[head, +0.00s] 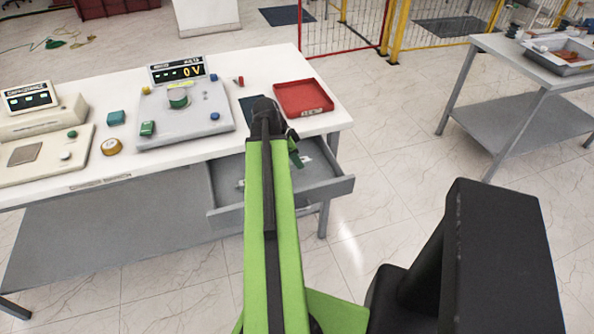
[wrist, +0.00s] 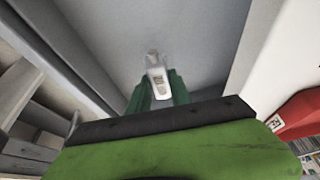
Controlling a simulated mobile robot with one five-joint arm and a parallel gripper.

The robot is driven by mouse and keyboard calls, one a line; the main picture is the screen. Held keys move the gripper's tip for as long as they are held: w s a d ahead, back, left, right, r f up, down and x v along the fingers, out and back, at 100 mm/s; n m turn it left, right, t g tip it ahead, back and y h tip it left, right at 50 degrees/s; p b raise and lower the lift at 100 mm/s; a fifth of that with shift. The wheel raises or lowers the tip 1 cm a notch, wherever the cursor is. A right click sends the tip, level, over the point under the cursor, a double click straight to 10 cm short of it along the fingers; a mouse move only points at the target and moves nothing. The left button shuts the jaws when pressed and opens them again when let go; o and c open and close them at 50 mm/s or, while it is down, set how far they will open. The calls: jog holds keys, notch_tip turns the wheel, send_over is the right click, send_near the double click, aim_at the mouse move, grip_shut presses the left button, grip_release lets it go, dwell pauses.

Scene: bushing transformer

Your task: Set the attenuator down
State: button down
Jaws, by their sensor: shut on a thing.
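My gripper (wrist: 158,98) shows in the wrist view as two green fingers, shut on a small pale grey-white piece, which I take to be the attenuator (wrist: 157,82). Its narrow end points away from me, towards a plain grey surface. I cannot tell whether it touches that surface. In the head view my gripper (head: 295,150) is mostly hidden behind my arm, over the open grey drawer (head: 340,187) at the right end of the white table. The attenuator cannot be made out clearly there.
A red tray (head: 303,97) sits on the white table (head: 265,60) above the drawer. A unit with a "0 V" display (head: 180,70) stands left of my arm. Small blocks and a yellow roll (head: 110,147) lie further left. A grey side table (head: 540,65) stands at right.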

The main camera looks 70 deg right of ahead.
notch_tip(320, 180, down, 4)
jog(key=b, duration=0.4)
jog(key=shift+f, duration=0.2)
jog(key=shift+r, duration=0.3)
jog(key=shift+f, duration=0.2)
jog(key=c, duration=1.2)
grip_release()
jog(key=shift+o, duration=0.2)
